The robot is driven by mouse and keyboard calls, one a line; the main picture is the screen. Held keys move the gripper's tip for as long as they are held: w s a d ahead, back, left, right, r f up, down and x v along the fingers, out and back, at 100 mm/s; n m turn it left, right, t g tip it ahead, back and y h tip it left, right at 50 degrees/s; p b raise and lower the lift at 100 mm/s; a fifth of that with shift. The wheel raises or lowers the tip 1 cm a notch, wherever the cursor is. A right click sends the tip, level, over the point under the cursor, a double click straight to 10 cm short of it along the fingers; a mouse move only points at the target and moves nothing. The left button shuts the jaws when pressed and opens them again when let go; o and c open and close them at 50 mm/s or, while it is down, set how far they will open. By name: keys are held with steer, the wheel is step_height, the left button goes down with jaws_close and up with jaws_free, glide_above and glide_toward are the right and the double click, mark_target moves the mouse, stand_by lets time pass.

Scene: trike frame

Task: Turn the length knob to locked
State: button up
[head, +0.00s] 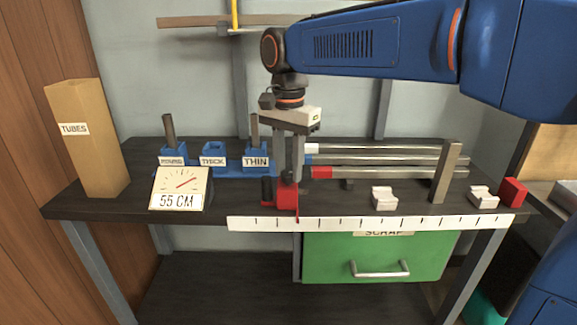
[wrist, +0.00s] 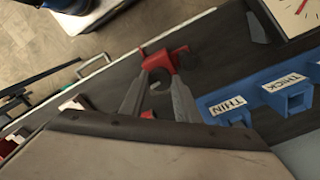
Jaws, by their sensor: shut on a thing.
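My gripper (head: 287,180) points down over the front of the bench, its fingers shut on the length knob at the red stop (head: 286,198). The stop sits at the back edge of the white ruler (head: 370,223), with a thin red pointer over the marks. In the wrist view the red stop (wrist: 160,61) lies at the fingertips. The fingers hide most of the knob, so I cannot tell its turn position. A dial sign (head: 180,188) to the left reads 55 CM, its red needle pointing up and right.
Blue holders (head: 212,153) labelled THICK and THIN stand behind, some with upright tubes. Several metal tubes (head: 385,160) lie to the right, near a metal post (head: 446,172). Pale blocks (head: 384,198) and a red end block (head: 512,191) sit along the ruler. A cardboard TUBES box (head: 87,140) stands left.

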mark_target(289, 172)
stand_by(0.4)
steer(key=o, duration=1)
steer(key=shift+o, duration=0.2)
steer(key=shift+r, duration=0.15)
step_height(289, 172, up, 17)
steer(key=s+d+f+n+t, duration=0.1)
steer(key=s+d+f+n, duration=0.1)
steer(key=s+d+f, duration=0.5)
steer(key=s+d+f+n+t, duration=0.1)
steer(key=s+d+f+n, duration=0.1)
steer(key=d+f, duration=0.65)
steer(key=s+d+f+n+t, duration=0.1)
steer(key=s+d+f, duration=0.5)
steer(key=f, duration=0.2)
steer(key=s+d+f+n+t, duration=0.1)
steer(key=s+d+f+n, duration=0.1)
steer(key=s+d+f, duration=0.4)
step_height(289, 172, down, 2)
steer(key=shift+s+f+t, duration=0.25)
steer(key=shift+t, duration=0.15)
